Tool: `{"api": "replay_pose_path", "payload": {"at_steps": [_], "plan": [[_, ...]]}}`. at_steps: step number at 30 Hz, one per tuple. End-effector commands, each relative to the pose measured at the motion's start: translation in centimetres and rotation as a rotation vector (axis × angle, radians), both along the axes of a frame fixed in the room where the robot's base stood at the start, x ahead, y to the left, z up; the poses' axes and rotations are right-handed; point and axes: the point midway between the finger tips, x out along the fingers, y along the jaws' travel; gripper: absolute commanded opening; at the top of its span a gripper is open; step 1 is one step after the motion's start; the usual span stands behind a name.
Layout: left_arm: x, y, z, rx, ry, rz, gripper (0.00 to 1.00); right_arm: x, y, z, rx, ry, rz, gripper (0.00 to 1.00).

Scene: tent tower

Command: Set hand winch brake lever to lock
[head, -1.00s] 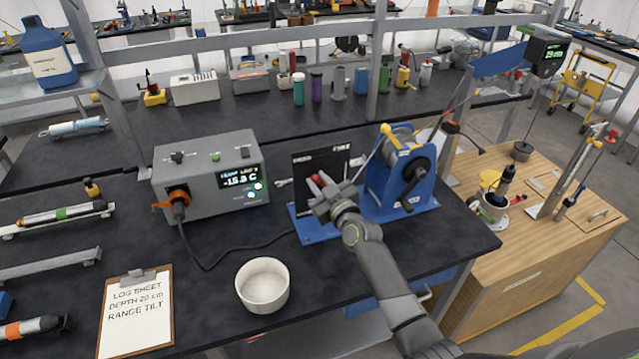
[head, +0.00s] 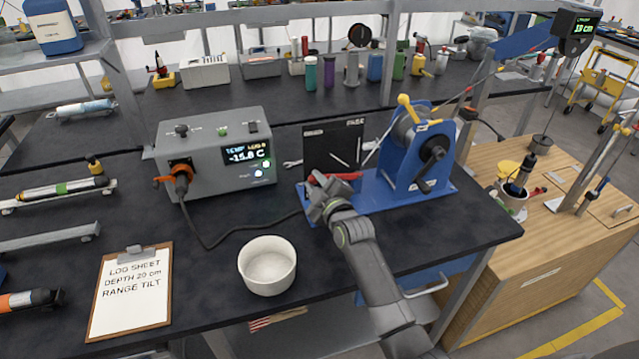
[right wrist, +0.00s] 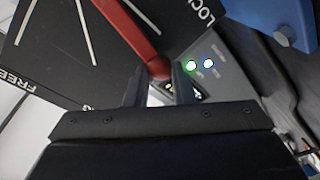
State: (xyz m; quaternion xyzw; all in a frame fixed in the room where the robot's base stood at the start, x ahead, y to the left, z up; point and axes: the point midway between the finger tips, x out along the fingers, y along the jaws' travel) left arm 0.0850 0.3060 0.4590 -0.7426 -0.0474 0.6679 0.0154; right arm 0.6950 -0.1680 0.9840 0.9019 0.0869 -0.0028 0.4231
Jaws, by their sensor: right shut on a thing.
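The hand winch (head: 418,150) is a blue frame with a drum and a black crank, on the bench in the head view. Left of it stands a black panel (head: 332,150). In the right wrist view the panel (right wrist: 75,50) reads FREE at left and LOCK at upper right, with white lines between. My left gripper is out of view.
A grey control box (head: 213,150) with a display and cable stands left of the panel. A white bowl (head: 267,265) and a clipboard (head: 130,290) are in front. A wooden cabinet (head: 540,250) stands at right. Bare bench lies around the bowl.

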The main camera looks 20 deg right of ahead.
Motion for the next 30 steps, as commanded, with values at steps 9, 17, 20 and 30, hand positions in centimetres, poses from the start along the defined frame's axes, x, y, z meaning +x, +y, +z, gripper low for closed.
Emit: {"api": "replay_pose_path", "payload": {"at_steps": [9, 17, 20, 30], "plan": [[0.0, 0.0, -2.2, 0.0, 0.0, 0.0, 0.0, -0.1, 0.3, -2.5, -0.157, 0.002, 0.0, 0.0], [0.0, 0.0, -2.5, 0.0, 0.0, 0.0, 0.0, -0.1, 0.3, -2.9, -0.203, 0.0, 0.0, 0.0], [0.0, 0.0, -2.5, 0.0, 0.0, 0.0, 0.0, -0.1, 0.3, -2.9, -0.207, 0.001, 0.0, 0.0], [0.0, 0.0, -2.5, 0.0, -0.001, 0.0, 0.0, -0.1, 0.2, -3.1, -0.21, 0.004, 0.0, 0.31]]}}
